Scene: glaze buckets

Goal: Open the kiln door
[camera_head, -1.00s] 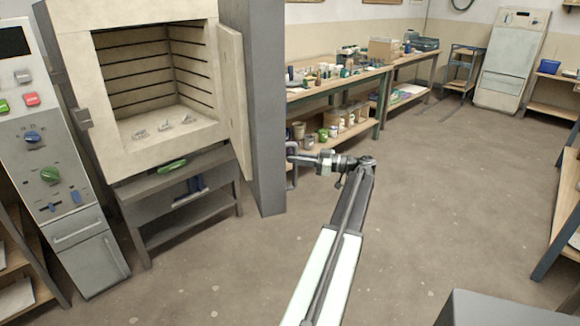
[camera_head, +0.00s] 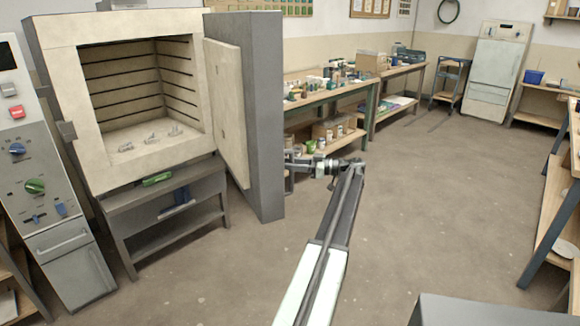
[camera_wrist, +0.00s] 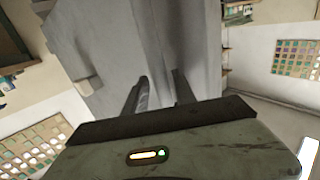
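The kiln (camera_head: 60,115) stands at the left in the head view, its chamber exposed. Its thick grey door (camera_head: 262,120) is swung out to the right of the opening, with the pale inner lining (camera_head: 226,115) facing the chamber. My gripper (camera_head: 289,160) is at the door's outer side, by its right edge; the door partly hides it. In the wrist view the two dark fingers (camera_wrist: 160,92) stand apart, pointing at the grey door surface (camera_wrist: 125,45). I see nothing clearly held between them, and cannot tell whether they touch the door. No handle is clearly visible.
A control cabinet (camera_head: 45,195) stands left of the kiln, and a low stand (camera_head: 165,215) is under it. A workbench (camera_head: 330,97) with pots and jars is behind my gripper. The floor (camera_head: 420,180) to the right is clear.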

